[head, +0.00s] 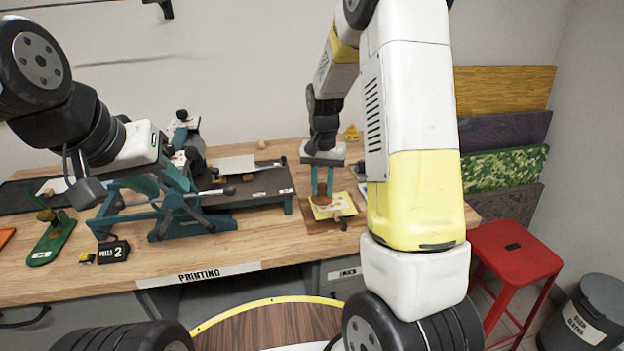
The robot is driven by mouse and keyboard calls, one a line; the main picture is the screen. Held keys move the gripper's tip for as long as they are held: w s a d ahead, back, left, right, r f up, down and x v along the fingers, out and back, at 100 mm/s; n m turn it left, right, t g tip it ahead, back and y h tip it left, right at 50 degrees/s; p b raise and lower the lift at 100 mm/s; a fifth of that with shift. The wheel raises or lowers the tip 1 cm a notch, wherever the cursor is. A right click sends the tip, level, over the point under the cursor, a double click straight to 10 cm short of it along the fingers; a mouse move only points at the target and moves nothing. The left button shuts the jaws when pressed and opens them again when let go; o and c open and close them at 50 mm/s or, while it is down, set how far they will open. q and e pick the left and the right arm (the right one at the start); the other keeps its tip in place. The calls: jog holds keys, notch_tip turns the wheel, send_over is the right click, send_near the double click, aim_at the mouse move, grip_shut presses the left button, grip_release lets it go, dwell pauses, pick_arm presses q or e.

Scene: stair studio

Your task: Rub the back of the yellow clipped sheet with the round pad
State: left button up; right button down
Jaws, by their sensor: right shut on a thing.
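The yellow clipped sheet (325,213) lies on a brown board (314,226) towards the right end of the workbench. A small clip-like piece (347,209) sits at its right side. My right gripper (322,190) points straight down and is shut on the round brown pad (321,200). The pad is at the sheet's surface; whether it touches cannot be told. The gripper fingers hide part of the pad. My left gripper (160,185) is at the left, in front of the teal press; its teal fingers look apart and empty, though they blend with the press frame.
The teal press (190,222) and a black platen with a pale sheet (236,165) fill the bench's middle left. A red stool (512,250) and grey bin (588,315) stand right.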

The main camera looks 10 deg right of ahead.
jog(key=shift+r, duration=2.6)
